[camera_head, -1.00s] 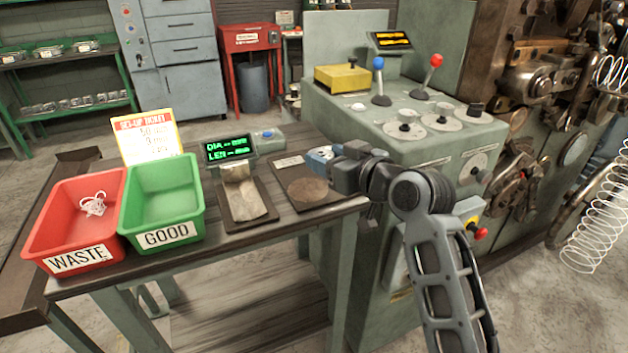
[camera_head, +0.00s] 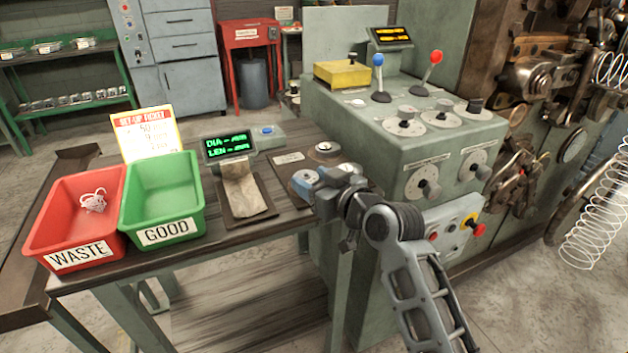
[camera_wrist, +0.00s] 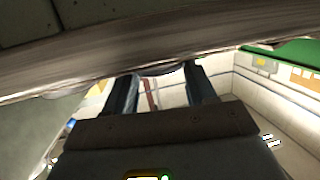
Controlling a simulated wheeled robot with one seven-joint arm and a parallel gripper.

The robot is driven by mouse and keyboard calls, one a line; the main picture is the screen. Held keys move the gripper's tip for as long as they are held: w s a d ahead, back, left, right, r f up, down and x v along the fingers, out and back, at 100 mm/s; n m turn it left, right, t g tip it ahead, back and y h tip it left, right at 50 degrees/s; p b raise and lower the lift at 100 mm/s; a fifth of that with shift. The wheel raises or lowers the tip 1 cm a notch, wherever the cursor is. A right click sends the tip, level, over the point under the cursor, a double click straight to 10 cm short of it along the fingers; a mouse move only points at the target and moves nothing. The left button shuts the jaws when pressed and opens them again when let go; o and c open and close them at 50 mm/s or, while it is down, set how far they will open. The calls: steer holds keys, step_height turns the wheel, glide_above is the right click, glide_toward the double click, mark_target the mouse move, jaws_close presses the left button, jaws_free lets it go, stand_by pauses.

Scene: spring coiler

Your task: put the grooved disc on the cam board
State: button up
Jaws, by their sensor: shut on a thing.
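The cam board (camera_head: 282,184) is the dark board with a label plate at the right end of the bench. In the wrist view a thin dark rounded edge (camera_wrist: 160,70) shows between the fingertips, close to a wooden surface. The grooves are hidden, and I cannot tell whether it touches the board.
The green GOOD bin (camera_head: 165,210) and red WASTE bin (camera_head: 75,220) are farther left. The control cabinet (camera_head: 400,150) rises close on the right.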

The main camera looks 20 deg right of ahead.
steer(key=o, duration=1.3)
steer(key=shift+f, duration=0.1)
steer(key=v, duration=1.2)
steer(key=shift+r, duration=0.25)
